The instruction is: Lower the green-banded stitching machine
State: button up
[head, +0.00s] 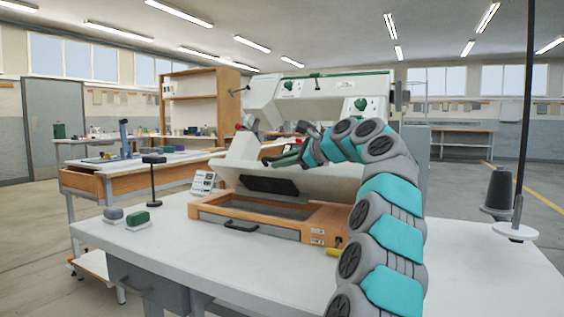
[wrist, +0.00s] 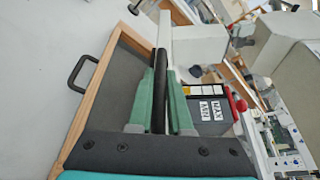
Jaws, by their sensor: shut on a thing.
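The green-banded stitching machine (head: 265,100) is white with green trim and stands tilted up over its wooden base (head: 318,220) in the head view. Its bed is raised at the front, and a dark panel shows under it. The base is open, with a dark recess inside. My gripper (head: 268,160) reaches in from the right at the raised front edge of the bed. In the wrist view my gripper's green fingers (wrist: 161,75) are shut on a black bar (wrist: 158,95) beside a white edge. The wooden base rim (wrist: 92,95) lies to the left. My fingers partly hide the bar.
A thread cone (head: 499,190) on a pole stands right.

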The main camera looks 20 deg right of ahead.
grip_shut()
jog(key=shift+f, duration=0.1)
dwell(0.8)
jog(key=shift+s+a, duration=0.1)
jog(key=shift+s+a+f+n+t+h, duration=0.1)
jog(key=shift+s+a+f+n, duration=0.2)
jog(key=shift+f, duration=0.2)
jog(key=shift+s+a+f+n+t+h, duration=0.15)
jog(key=shift+a+f+n, duration=0.15)
jog(key=shift+f, duration=0.2)
jog(key=shift+s+a+f+n+t+h, duration=0.1)
jog(key=shift+s+a+f+n, duration=0.15)
jog(key=shift+f, duration=0.25)
notch_tip(320, 180, down, 7)
jog(key=s+a+n+b, duration=0.2)
jog(key=b, duration=0.2)
jog(key=shift+a+t, duration=0.25)
jog(key=shift+t, duration=0.2)
jog(key=shift+h, duration=0.25)
